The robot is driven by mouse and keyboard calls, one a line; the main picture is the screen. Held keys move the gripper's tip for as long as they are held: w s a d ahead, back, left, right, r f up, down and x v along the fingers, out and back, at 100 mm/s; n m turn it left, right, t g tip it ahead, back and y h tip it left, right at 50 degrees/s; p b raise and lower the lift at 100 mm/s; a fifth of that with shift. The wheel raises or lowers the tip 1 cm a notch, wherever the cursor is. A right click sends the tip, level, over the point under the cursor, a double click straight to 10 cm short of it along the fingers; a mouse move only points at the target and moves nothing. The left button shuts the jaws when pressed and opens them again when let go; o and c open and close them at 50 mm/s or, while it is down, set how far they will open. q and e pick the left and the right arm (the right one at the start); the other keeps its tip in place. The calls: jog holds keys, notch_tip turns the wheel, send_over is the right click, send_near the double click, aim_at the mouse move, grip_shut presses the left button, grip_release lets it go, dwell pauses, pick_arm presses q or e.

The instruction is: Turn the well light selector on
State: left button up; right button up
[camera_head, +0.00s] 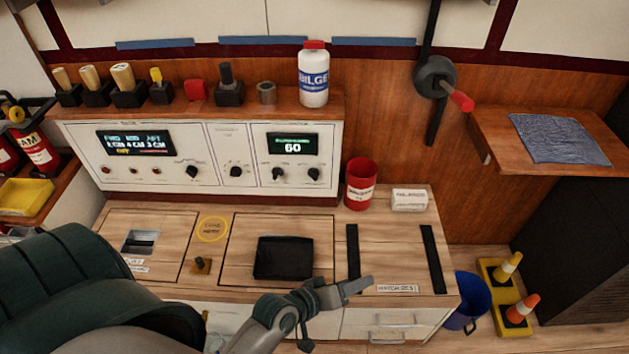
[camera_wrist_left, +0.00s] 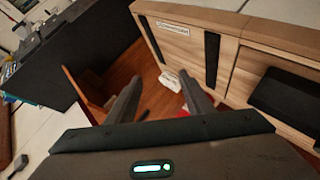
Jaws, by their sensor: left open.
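The control panel (camera_head: 215,190) is a pale board with two dark displays, on the wooden counter's back. Its left display (camera_head: 135,142) shows coloured text and its right display (camera_head: 292,144) shows 60. Black selector knobs sit at the left section (camera_head: 192,172), the middle section (camera_head: 236,172) and the right section (camera_head: 278,174), with another at far right (camera_head: 314,174). Their labels are too small to read, so I cannot tell which is the well light selector. My left gripper (camera_head: 337,311) is open and empty at the counter's front edge, below the panel. Its fingers also show in the left wrist view (camera_wrist_left: 160,98).
A black tray (camera_head: 283,258) lies on the counter. A red cup (camera_head: 361,184) and a white box (camera_head: 409,199) stand right of the panel. A white bottle (camera_head: 314,76) and several plug-like items stand on the shelf above. A blue bucket (camera_head: 468,302) is on the floor.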

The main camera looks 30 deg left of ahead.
pick_arm(q)
jog(key=w+a+r+n+t+y, duration=0.35)
jog(key=w+a+n+t, duration=0.2)
jog(key=w+n, duration=0.45)
jog(key=s+a+f+n+g+y, duration=0.1)
jog(key=a+f+n+y, duration=0.2)
jog(key=a+n+y, duration=0.7)
jog(key=a+n, duration=0.2)
jog(key=n, duration=0.3)
jog(key=shift+f, duration=0.2)
jog(key=shift+w+a+g+y, duration=0.1)
jog(key=shift+a+g+y, duration=0.05)
jog(key=shift+g+y, duration=0.1)
